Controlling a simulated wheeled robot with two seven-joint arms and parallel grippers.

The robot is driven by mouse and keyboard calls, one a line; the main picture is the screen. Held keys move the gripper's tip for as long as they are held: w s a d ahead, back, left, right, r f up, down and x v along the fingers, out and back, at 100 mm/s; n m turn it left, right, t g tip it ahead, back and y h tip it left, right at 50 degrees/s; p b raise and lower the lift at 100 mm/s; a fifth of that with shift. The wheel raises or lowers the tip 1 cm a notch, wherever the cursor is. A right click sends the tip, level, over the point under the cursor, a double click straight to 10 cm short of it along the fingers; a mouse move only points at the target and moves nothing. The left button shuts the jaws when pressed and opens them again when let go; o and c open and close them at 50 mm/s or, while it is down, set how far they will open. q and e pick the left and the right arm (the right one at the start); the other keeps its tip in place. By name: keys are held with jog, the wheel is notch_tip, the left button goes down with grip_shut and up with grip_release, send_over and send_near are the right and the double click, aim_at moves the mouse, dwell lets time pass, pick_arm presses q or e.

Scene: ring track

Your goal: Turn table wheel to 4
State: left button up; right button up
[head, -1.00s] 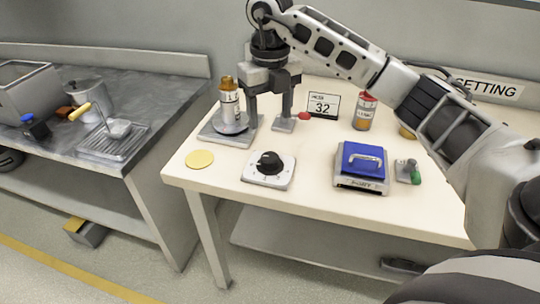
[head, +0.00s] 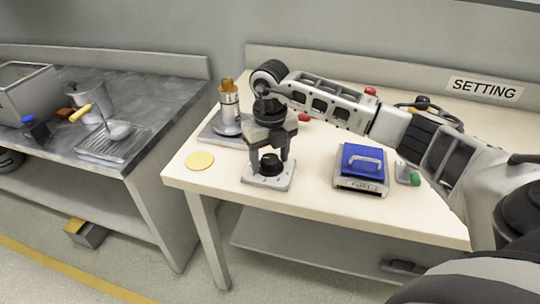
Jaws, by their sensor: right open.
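The table wheel is a black knob (head: 270,164) on a white square dial plate (head: 256,181) near the front edge of the cream table. My right gripper (head: 270,158) is open and points down over the knob, with one finger on each side of it. I cannot tell whether the fingers touch the knob. The dial's marks are too small to read and partly hidden by the gripper. The number card seen behind earlier is hidden by my right arm. My left gripper is not in view.
A blue block with a handle (head: 362,160) sits on a scale right of the dial. A yellow disc (head: 199,160) lies to the left. A bottle with an orange cap (head: 229,105) stands on a grey plate behind. A "SETTING" sign (head: 485,89) is on the wall.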

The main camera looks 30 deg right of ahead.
jog(key=c, duration=1)
